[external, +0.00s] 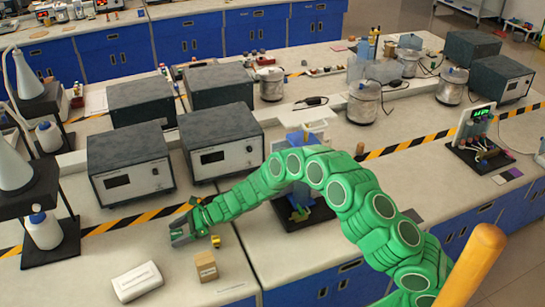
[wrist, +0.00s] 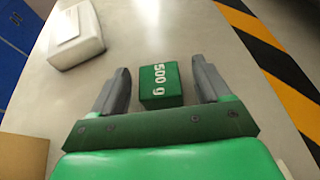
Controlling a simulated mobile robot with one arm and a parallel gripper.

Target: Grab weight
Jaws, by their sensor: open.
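The weight is a small green block (wrist: 160,85) marked "500 g" in white, lying on the pale bench top in the wrist view. My gripper (wrist: 160,72) is open, with one grey finger on each side of the block. Gaps show between the block and both fingers, so neither appears to touch it. In the external view my gripper (external: 179,232) is low over the front bench, at the end of my green arm. I cannot make out the block there; the gripper seems to hide it.
A white box (external: 137,281) lies to the left front and a tan block (external: 206,266) close to the right. A small yellow object (external: 215,241) is beside my wrist. Grey instruments (external: 130,163) stand behind a yellow-black stripe (external: 135,219).

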